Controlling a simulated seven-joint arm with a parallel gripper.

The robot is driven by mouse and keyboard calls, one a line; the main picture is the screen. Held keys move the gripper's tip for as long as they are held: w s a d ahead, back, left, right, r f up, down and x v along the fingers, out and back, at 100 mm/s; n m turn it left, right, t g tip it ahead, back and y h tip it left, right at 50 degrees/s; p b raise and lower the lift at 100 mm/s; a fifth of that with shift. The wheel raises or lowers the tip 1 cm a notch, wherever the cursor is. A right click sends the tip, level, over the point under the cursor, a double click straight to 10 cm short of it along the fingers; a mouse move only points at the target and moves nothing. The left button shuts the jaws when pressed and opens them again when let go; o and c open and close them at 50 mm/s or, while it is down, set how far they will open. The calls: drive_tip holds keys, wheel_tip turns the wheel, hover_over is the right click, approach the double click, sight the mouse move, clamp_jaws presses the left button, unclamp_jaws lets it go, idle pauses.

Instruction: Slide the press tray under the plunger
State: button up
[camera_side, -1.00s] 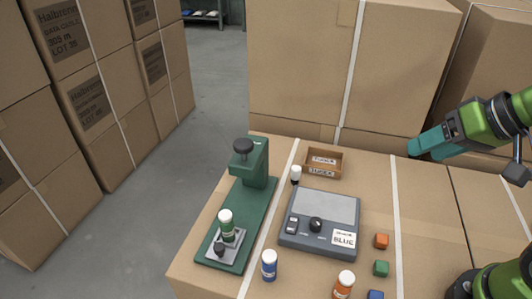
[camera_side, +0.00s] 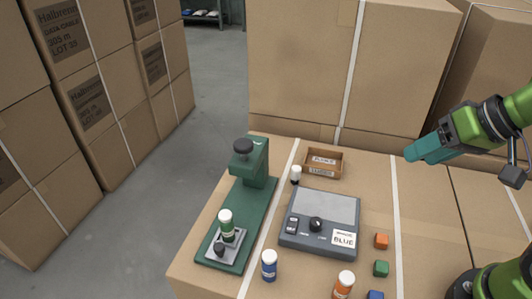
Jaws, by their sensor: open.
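The green press (camera_side: 254,190) stands on the left part of the cardboard work surface, with its dark plunger knob (camera_side: 242,146) at the top of the column at its far end. The grey press tray (camera_side: 233,252) sits at the near end of the press base, away from the column. A green bottle with a white cap (camera_side: 227,226) stands on the tray, and a dark knob (camera_side: 219,248) is at the tray's near side. My gripper (camera_side: 411,154) is at the right, above the surface and well apart from the press. It is open and empty; its fingertips are small in view.
A grey device labelled BLUE (camera_side: 320,222) lies right of the press. A small open box (camera_side: 323,162) and a white-capped vial (camera_side: 296,175) are behind it. Blue (camera_side: 269,266) and orange (camera_side: 344,285) bottles stand in front. Coloured cubes (camera_side: 381,268) lie at right. Tall cartons (camera_side: 340,60) close the back.

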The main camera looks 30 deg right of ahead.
drive_tip(key=w+a+n+g, duration=0.3)
drive_tip(key=w+a+n, duration=0.2)
drive_tip(key=w+a, duration=0.4)
drive_tip(key=n+g+h, duration=0.2)
drive_tip(key=n+g, duration=0.2)
drive_tip(key=n, duration=1.7)
hover_over(219, 246)
wheel_tip(219, 246, down, 3)
wheel_tip(219, 246, down, 17)
drive_tip(key=shift+r, duration=0.15)
clamp_jaws()
